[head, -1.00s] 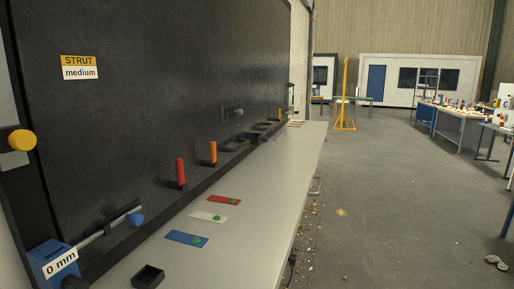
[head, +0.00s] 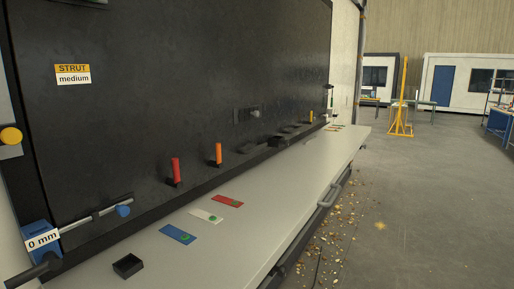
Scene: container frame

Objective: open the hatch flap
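A large dark panel (head: 180,80) fills the left and middle of the head view; I cannot tell for sure whether it is the hatch flap. It carries a yellow and white label reading STRUT medium (head: 73,74). A small dark fitting (head: 246,115) sits low on its far part. At the lower left a metal rod (head: 95,216) with a blue knob (head: 123,211) runs from a blue block (head: 40,236) marked 0 mm. No gap shows around the panel. Neither of my grippers is in view.
A pale counter (head: 255,222) runs below the panel, with a handle (head: 328,195) on its front edge. On it lie blue (head: 178,234), white and red cards and a small black tray (head: 128,266). Red (head: 175,170) and orange levers stand behind. Debris (head: 345,215) litters the otherwise open floor.

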